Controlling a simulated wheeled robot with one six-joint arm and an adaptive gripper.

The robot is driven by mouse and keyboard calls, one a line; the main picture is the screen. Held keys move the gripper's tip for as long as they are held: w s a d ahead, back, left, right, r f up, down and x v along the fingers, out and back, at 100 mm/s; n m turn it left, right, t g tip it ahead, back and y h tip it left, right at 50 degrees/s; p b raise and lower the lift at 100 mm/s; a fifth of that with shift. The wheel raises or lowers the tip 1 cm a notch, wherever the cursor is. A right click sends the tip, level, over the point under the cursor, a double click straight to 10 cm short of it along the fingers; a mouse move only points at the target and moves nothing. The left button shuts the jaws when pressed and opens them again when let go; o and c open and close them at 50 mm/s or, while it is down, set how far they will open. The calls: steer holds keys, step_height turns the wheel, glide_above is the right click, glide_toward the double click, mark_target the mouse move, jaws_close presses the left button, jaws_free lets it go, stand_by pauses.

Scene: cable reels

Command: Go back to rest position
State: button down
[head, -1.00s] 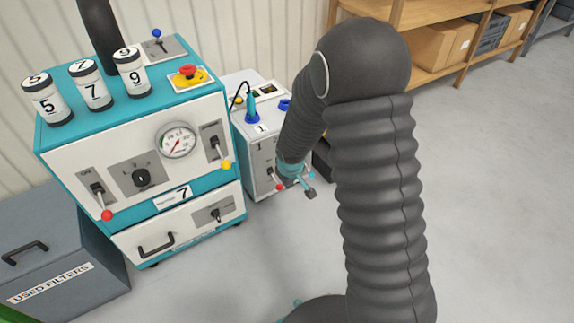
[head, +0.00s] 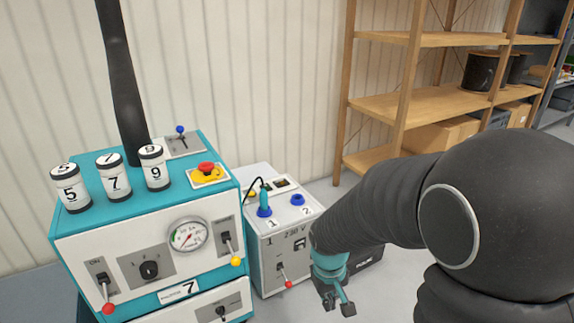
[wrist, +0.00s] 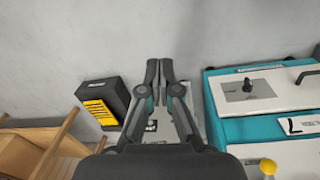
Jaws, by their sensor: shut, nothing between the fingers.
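My gripper (head: 336,297) is at the end of my dark sleeved arm, in the lower middle of the head view. It hangs in front of and to the right of the white power box (head: 285,240) and touches nothing that I can see. In the wrist view my gripper (wrist: 159,62) has its two fingers together, with nothing between them. The teal and white machine (head: 150,240) stands to the left of the gripper in the head view, and its front also shows at the right of the wrist view (wrist: 262,128).
Three numbered canisters (head: 115,180) stand on the machine beside a red emergency button (head: 206,168). A dark box with a yellow label (wrist: 105,100) lies near the power box. A wooden shelf (head: 425,104) stands behind my arm. Some grey floor is clear.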

steer(key=s+d+r+m+t+p, duration=0.1)
steer(key=s+d+r+t, duration=0.1)
steer(key=s+r, duration=0.5)
steer(key=s+d+r+m+t+y+p, duration=0.1)
steer(key=s+r, duration=0.6)
steer(key=r, duration=0.7)
steer(key=d+m+t, duration=0.1)
steer(key=d+t, duration=0.1)
steer(key=d, duration=0.1)
steer(key=shift+r+m, duration=0.3)
steer(key=shift+r, duration=0.05)
